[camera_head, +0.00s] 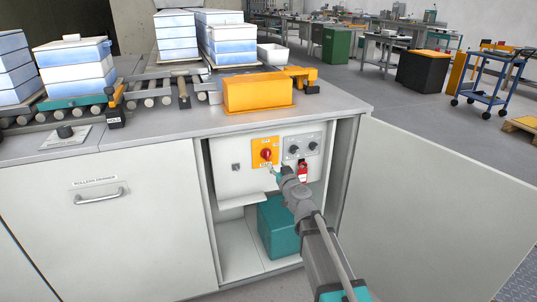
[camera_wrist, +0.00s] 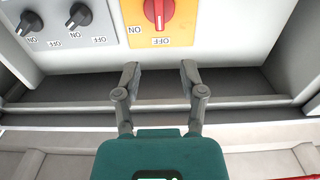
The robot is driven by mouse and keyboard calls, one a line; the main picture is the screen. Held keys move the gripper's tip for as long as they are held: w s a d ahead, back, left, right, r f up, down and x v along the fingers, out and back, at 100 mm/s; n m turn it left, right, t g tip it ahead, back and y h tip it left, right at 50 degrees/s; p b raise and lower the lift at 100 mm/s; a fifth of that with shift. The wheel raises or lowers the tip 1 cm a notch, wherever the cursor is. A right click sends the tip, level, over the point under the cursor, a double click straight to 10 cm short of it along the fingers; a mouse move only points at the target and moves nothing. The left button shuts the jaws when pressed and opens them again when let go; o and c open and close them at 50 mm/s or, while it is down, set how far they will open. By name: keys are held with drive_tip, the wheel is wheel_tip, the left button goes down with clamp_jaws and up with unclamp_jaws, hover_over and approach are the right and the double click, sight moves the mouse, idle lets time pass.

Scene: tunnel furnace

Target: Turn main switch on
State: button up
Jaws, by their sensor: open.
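The main switch is a red rotary knob on a yellow plate (camera_head: 265,152), on the light panel inside the open cabinet. In the wrist view its red knob (camera_wrist: 158,13) stands upright at the top, cut off by the frame edge, with ON and OFF labels shown upside down below and beside it. My gripper (camera_head: 274,171) reaches into the cabinet, just below and close to the plate. In the wrist view my gripper (camera_wrist: 159,68) is open and empty, its two fingers pointing toward the plate, apart from the knob.
A teal box (camera_head: 278,228) stands on the cabinet floor. The open cabinet door (camera_head: 435,205) bounds the right side. A worktop (camera_head: 170,130) lies above.

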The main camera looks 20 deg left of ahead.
sight(268, 152)
drive_tip(key=x, duration=0.9)
drive_tip(key=shift+w+a, duration=0.2)
drive_tip(key=shift+w, duration=0.1)
clamp_jaws()
